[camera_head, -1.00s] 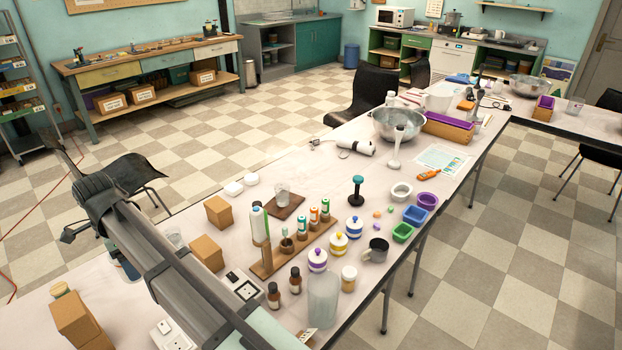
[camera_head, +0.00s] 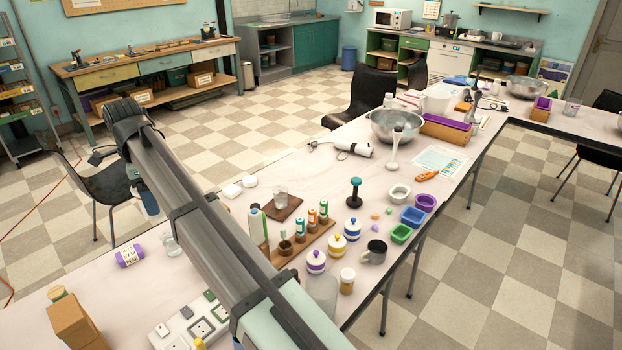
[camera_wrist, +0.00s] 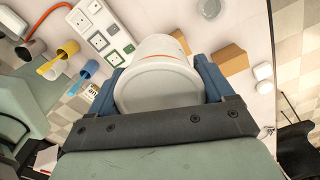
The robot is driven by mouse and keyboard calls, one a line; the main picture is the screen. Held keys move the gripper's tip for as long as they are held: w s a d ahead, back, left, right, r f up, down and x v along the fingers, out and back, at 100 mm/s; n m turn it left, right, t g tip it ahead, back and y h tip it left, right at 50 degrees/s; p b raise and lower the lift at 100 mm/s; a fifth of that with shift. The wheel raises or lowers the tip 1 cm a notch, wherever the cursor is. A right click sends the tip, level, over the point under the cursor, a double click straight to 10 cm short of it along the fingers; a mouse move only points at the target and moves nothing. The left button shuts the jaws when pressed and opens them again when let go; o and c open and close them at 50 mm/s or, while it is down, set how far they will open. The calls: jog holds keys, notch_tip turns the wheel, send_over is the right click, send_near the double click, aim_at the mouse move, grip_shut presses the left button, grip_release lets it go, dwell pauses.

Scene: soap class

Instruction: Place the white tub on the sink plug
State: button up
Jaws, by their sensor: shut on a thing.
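In the wrist view the white tub (camera_wrist: 160,92) sits between the blue fingers of my gripper (camera_wrist: 160,68), which is shut on its sides. The tub has a thin orange line near its far rim. In the head view my gripper (camera_head: 148,202) is at the left, above the near left part of the table, and the tub is hidden behind my arm. I cannot make out a sink plug for certain in either view.
A socket panel (camera_head: 188,320) and a cardboard box (camera_head: 78,322) are at the near edge. Jars and bottles crowd the middle. White pucks (camera_head: 232,191) lie behind my arm.

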jog(key=w+d+m, duration=0.4)
jog(key=w+d, duration=1)
jog(key=w, duration=0.1)
jog(key=m, duration=1)
send_over(357, 179)
notch_tip(357, 179, down, 4)
jog(key=shift+a+f, duration=0.1)
jog(key=shift+f, duration=5.45)
jog(key=shift+f, duration=0.2)
jog(key=o, duration=1)
